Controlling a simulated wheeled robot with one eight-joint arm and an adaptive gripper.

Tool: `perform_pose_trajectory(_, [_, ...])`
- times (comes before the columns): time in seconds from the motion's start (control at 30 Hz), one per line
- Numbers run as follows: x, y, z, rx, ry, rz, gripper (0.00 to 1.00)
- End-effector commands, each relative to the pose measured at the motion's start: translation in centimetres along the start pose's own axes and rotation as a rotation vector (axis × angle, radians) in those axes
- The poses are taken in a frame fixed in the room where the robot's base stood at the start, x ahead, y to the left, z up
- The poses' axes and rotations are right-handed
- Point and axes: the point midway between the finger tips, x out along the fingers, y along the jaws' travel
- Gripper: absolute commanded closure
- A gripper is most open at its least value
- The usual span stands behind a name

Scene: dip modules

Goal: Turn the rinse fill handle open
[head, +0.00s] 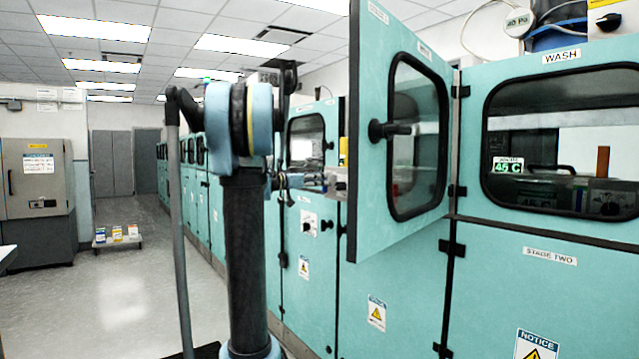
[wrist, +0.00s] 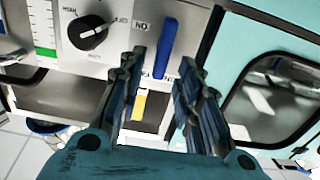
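In the wrist view a blue handle (wrist: 166,48) stands on a pale panel, long and slightly tilted. It is probably the rinse fill handle, but the label beside it is mostly covered by my fingers. My gripper (wrist: 162,64) is open, with one dark finger on each side of the handle's lower end. I see a gap on both sides and cannot tell whether either finger touches it. In the head view my gripper (head: 299,181) is small, beside the cabinet front, partly behind my arm. The blue handle cannot be made out there.
A black rotary knob (wrist: 88,33) sits left of the handle on the same panel. An open teal cabinet door (head: 375,240) with a window stands right of my arm. The wash cabinet (head: 560,290) is further right.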

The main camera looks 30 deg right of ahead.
Motion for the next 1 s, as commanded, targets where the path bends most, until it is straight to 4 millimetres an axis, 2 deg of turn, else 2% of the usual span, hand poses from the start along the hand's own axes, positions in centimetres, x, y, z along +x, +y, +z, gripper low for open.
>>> perform_pose_trajectory(0.2, [1.3,0.0,0.0,0.0,0.0,0.0,0.68])
perform_pose_trajectory(0.47, [1.4,0.0,0.0,0.0,0.0,-0.001,0.68])
perform_pose_trajectory(0.63, [1.4,0.0,0.0,0.0,0.0,-0.001,1.0])
perform_pose_trajectory(1.0, [1.4,-0.1,0.0,-0.019,0.0,-0.002,1.0])
